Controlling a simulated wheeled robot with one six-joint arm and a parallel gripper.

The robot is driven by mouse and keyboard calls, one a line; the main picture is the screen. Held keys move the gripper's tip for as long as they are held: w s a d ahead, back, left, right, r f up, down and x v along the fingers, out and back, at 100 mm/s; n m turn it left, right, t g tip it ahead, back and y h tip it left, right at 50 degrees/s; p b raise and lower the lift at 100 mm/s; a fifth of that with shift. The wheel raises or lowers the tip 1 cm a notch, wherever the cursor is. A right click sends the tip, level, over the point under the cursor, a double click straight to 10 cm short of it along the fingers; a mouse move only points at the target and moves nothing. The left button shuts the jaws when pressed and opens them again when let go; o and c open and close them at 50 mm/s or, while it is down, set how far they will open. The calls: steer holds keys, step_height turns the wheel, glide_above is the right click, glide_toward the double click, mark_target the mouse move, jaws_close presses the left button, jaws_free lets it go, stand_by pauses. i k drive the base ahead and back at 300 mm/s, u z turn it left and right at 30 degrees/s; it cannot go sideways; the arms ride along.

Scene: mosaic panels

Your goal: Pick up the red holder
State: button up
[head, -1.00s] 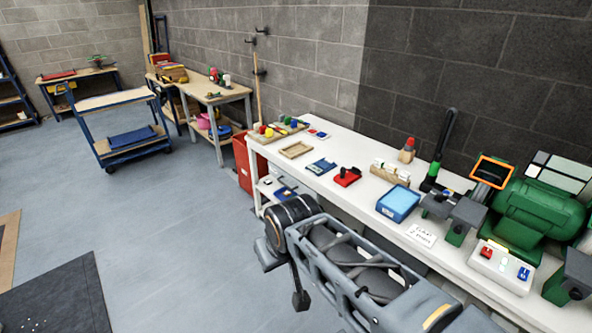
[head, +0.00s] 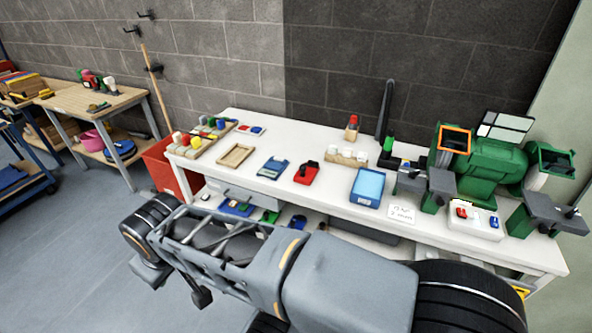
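A small red holder (head: 306,174) with a dark piece on its top lies on the white bench (head: 335,142), near the middle of its length. It sits between a blue flat device (head: 273,168) on its left and a blue tray on its right. My folded arm crosses the lower part of the head view, in front of the bench and apart from the holder. My gripper's fingers do not show.
A blue tray (head: 368,187), a wooden tray (head: 236,156) and a wooden block with white pieces (head: 347,156) stand on the bench. A green grinder (head: 490,165) fills its right end. A red bin (head: 165,165) stands at its left end. Grey floor is clear at lower left.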

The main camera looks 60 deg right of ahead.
mark_target(305, 175)
steer(key=z, duration=0.55)
steer(key=i, duration=0.85)
steer(key=z, duration=1.1)
steer(key=i, duration=0.35)
steer(key=z, duration=0.35)
